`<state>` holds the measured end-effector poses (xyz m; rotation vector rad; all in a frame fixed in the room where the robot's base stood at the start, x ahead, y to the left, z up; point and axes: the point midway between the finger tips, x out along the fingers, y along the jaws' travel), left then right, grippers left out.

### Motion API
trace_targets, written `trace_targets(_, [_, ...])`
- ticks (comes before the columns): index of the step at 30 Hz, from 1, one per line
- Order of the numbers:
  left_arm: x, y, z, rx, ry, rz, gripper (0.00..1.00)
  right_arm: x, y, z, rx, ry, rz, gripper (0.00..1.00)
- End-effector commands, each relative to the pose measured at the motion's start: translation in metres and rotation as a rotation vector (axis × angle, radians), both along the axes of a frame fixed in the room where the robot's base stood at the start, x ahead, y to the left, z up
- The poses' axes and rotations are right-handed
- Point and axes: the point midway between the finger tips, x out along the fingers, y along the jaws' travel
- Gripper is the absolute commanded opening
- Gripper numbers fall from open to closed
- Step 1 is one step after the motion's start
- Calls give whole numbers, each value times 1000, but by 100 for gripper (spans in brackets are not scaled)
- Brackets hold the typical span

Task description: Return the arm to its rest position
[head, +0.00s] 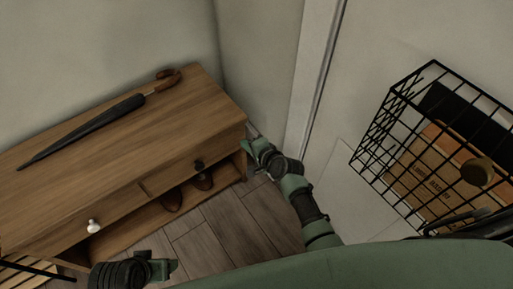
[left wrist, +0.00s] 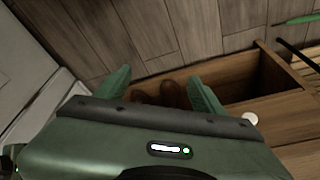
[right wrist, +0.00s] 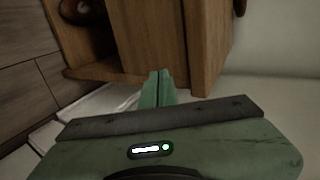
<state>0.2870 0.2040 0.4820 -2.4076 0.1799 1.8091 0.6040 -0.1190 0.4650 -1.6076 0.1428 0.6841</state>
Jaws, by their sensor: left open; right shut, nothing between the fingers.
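My right gripper (head: 250,149) is beside the right end of the wooden bench in the head view, with its arm reaching up from the bottom. In the right wrist view its two fingers (right wrist: 157,86) are pressed together with nothing between them, near the bench's lower corner. My left gripper (head: 168,268) is low in the head view, in front of the bench, and only partly seen. In the left wrist view its fingers (left wrist: 159,76) are spread apart and empty, with brown shoes (left wrist: 173,94) visible between and beyond them.
The wooden bench (head: 110,130) carries a dark umbrella (head: 95,125) and has drawers with a white knob (head: 94,226) and a dark knob (head: 198,165). Shoes (head: 201,180) sit on its lower shelf. A black wire basket (head: 385,135) holds boxes at right. Plank floor (head: 220,225) shows between.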

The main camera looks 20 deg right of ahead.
Motion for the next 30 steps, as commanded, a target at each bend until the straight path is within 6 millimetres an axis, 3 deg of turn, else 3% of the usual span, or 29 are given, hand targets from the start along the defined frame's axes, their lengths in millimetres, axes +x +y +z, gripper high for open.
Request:
trace_targets(6, [2,-1,-39,1,25,-3,68,-25,-9,17,-1,1,-1,0])
trace_targets(12, [0,-2,-65,2,35,-6,68,-41,-15,26,0,1,-1,0])
trace_targets(24, [-1,-2,-75,1,39,-7,68,-52,-17,24,-27,8,19,0])
trace_targets(26, [-1,-2,-75,1,39,-7,68,-64,-17,17,-89,24,67,0])
trace_targets(30, [-1,-2,-75,1,39,-7,68,-125,-22,-15,-374,98,303,0])
